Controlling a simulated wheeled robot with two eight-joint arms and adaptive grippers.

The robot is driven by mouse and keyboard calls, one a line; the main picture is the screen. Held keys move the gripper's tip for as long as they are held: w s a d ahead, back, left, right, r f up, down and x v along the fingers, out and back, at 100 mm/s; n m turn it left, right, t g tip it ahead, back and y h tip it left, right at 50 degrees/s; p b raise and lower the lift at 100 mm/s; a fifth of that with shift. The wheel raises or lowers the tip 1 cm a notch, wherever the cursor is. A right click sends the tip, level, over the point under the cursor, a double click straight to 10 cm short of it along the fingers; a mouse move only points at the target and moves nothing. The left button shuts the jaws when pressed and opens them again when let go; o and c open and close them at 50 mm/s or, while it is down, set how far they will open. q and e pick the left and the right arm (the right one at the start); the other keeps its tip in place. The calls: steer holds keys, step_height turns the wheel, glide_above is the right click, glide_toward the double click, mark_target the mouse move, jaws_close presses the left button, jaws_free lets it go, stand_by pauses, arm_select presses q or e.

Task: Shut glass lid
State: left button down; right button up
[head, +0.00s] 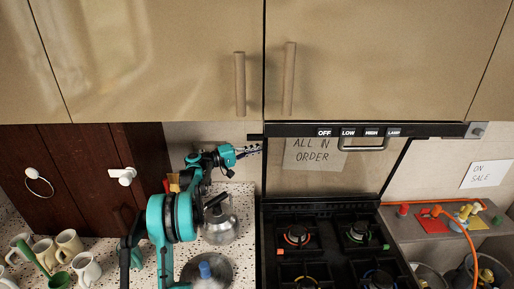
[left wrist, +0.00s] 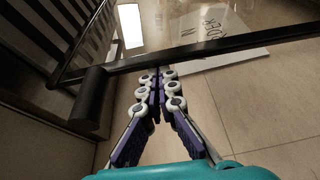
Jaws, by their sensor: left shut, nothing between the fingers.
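The glass lid (head: 345,182) stands raised behind the black stove (head: 330,240) in the head view, its dark side edges showing against the wall. A paper reading "ALL IN ORDER" (head: 313,153) shows in the lid's area. My left gripper (head: 257,148) is at the lid's upper left edge, shut with nothing in it. In the left wrist view its closed fingertips (left wrist: 158,78) are close to a dark frame bar (left wrist: 215,48), apparently the lid's edge. I cannot tell whether they touch it. My right gripper is not in view.
A control strip (head: 425,130) crosses above the lid, with a metal handle (head: 363,148) below it. A kettle (head: 220,222) stands left of the stove, close to my left arm. Mugs (head: 70,243) are at far left. An orange hose (head: 430,203) lies on the right shelf.

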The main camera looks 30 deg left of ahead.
arm_select(q)
steer(key=shift+s, duration=0.15)
steer(key=s+d+f+m+h+b, duration=0.1)
steer(key=s+d+f+m+b, duration=0.4)
steer(key=s+f+b, duration=0.3)
steer(key=s+d+f+m+h+b, duration=0.2)
steer(key=s+d+f+m+b, duration=0.3)
steer(key=s, duration=0.6)
steer(key=shift+s+d+f+h+b, duration=0.35)
steer(key=shift+d+f+b, duration=0.9)
steer(key=shift+b, duration=0.55)
steer(key=shift+a, duration=0.1)
